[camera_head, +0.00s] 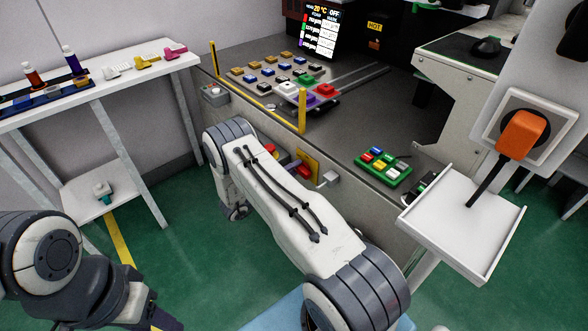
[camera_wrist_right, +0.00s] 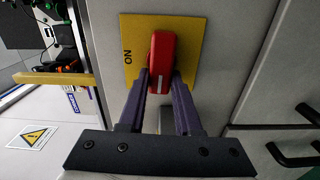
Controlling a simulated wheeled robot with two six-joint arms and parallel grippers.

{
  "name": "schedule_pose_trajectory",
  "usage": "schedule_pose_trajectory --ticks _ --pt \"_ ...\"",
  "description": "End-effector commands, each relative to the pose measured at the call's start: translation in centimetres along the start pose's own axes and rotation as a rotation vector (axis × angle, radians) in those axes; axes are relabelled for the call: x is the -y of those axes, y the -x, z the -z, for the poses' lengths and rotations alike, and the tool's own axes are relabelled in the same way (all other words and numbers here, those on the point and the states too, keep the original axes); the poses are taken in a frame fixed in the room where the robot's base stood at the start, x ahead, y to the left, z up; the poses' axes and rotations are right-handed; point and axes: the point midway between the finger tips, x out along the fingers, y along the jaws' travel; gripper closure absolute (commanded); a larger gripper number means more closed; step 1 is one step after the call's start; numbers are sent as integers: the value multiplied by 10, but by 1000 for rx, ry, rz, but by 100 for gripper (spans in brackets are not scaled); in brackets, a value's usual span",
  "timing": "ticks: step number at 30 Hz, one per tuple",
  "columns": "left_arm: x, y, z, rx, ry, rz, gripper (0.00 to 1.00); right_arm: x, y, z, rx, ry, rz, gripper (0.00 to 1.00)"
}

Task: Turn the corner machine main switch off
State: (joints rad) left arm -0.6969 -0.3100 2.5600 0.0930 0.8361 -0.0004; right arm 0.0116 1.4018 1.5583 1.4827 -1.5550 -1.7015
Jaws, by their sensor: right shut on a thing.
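The main switch is a red handle (camera_wrist_right: 161,58) on a yellow plate (camera_wrist_right: 187,32) marked ON. In the right wrist view the handle runs up and down the picture, with a white line near its lower end. The purple fingers of my right gripper (camera_wrist_right: 160,85) are shut on the handle, one on each side. In the head view a yellow plate with red on it (camera_head: 307,159) shows on the machine's front, partly behind my right arm, which hides most of the right gripper. My left arm is at the lower left; its gripper end is cut off by the bottom edge.
The grey machine top (camera_head: 345,115) carries several coloured buttons and yellow posts (camera_head: 302,112). A white side table (camera_head: 115,88) stands at the left. An orange plug (camera_head: 522,133) above a white tray (camera_head: 470,235) is at the right. Green floor is open at left.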

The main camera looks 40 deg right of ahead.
Motion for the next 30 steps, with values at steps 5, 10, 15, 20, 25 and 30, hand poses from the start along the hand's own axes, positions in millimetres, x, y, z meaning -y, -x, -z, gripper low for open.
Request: schedule_pose_trajectory --ticks 5,10,15,20,25,30 --pt "0 0 0 0 0 0 50 1 0 1 -3 46 1 100" --pt "0 0 0 0 0 0 50 1 0 1 -3 64 1 100" --pt "0 0 0 0 0 0 50 2 0 1 -3 67 1 100" --pt "0 0 0 0 0 0 50 2 0 1 -4 67 1 100" --pt "0 0 0 0 0 0 50 2 0 1 -3 66 1 38" --pt "0 0 0 0 0 0 50 1 0 0 -1 66 1 38"
